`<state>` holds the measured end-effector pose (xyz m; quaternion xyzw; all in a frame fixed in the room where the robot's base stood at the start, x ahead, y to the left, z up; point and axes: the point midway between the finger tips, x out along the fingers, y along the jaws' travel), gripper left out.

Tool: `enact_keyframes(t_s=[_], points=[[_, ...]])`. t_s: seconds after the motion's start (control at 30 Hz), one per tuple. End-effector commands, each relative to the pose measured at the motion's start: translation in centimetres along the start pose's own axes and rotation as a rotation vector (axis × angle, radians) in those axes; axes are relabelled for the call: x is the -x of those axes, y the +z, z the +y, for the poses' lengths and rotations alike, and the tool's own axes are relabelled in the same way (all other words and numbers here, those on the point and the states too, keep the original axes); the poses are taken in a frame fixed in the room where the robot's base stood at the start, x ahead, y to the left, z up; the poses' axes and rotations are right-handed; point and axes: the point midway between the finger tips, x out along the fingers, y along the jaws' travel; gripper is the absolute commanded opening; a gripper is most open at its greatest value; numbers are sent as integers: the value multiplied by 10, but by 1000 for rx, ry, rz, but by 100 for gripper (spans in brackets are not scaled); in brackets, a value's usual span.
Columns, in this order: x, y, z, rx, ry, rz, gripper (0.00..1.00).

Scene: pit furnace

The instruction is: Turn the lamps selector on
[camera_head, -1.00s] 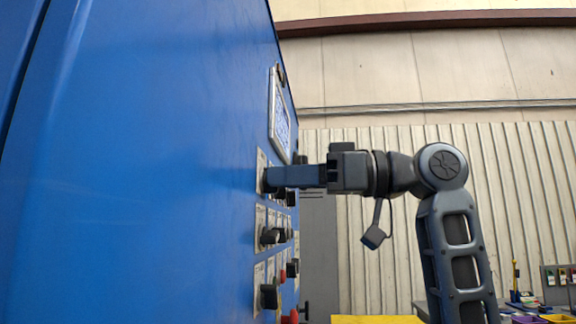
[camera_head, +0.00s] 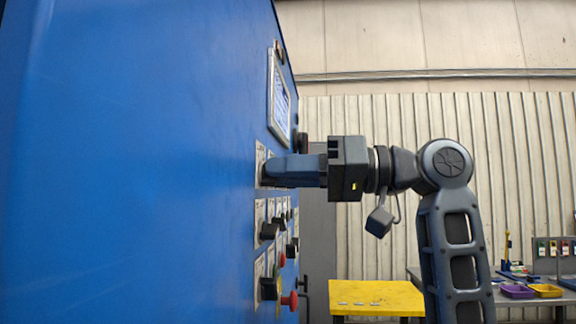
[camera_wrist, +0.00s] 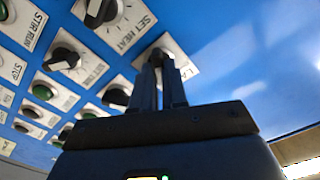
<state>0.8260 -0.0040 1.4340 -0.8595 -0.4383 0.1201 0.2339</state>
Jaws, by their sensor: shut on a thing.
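The lamps selector (camera_wrist: 157,58) is a black knob on a pale plate whose visible lettering begins "LA", on the blue cabinet's panel in the wrist view. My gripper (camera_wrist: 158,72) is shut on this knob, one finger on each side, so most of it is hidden. In the head view my gripper (camera_head: 268,172) reaches in from the right, its fingertips at the top row of controls. The fingers hide the knob there, and its pointer direction cannot be read in either view.
The SET HEAT knob (camera_wrist: 100,10) and another black selector (camera_wrist: 65,58) sit close by. A screen (camera_head: 280,100) is above, and a red mushroom button (camera_head: 290,300) sticks out below. A yellow table (camera_head: 375,296) stands behind my arm.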

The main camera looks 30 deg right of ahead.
Motion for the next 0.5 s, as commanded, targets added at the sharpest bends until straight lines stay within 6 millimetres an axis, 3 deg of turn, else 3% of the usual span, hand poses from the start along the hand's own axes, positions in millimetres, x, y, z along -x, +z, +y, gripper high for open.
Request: enact_keyframes(t_s=[0.4, 0.43, 0.5], points=[[1, -3, 0, -8, 0, 8, 0], [1, -3, 0, -8, 0, 8, 15], [1, -2, 0, -7, 0, 7, 21]])
